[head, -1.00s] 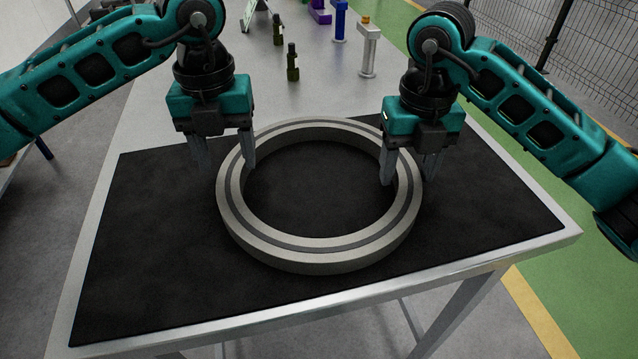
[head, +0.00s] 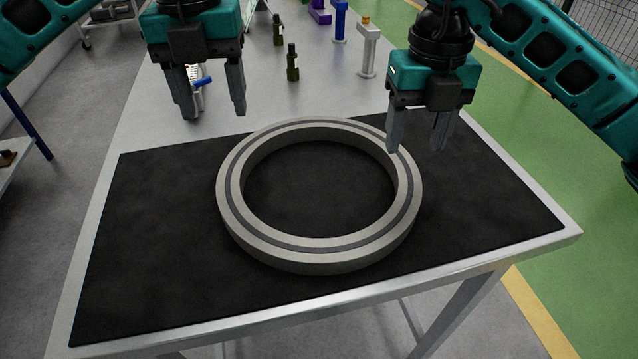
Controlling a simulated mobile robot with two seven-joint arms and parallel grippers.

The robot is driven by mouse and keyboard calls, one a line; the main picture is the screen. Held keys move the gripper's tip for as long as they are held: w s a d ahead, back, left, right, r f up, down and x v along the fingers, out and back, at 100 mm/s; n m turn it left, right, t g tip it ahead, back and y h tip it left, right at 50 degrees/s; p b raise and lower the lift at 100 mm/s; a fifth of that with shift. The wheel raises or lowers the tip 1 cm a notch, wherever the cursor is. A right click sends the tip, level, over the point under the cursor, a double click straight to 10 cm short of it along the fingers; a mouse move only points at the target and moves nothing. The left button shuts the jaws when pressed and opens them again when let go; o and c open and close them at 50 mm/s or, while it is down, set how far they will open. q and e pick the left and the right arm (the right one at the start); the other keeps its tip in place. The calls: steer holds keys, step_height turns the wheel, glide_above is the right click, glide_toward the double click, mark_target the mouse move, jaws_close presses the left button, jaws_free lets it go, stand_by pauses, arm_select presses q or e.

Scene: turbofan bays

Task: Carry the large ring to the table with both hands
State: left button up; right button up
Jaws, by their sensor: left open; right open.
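The large ring (head: 320,255), grey metal with a dark groove around its top face, lies flat on the black mat (head: 130,270) on the table (head: 240,328). My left gripper (head: 215,112) is open and empty, raised above and behind the ring's far left side, apart from it. My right gripper (head: 415,148) is open and empty, near the ring's far right rim and apparently above it. Its fingers cover a small part of the view just beyond the rim. The ring is almost fully visible.
A small blue and white item (head: 201,83) shows between my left fingers. The mat around the ring is clear.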

steer(key=shift+r, duration=2.95)
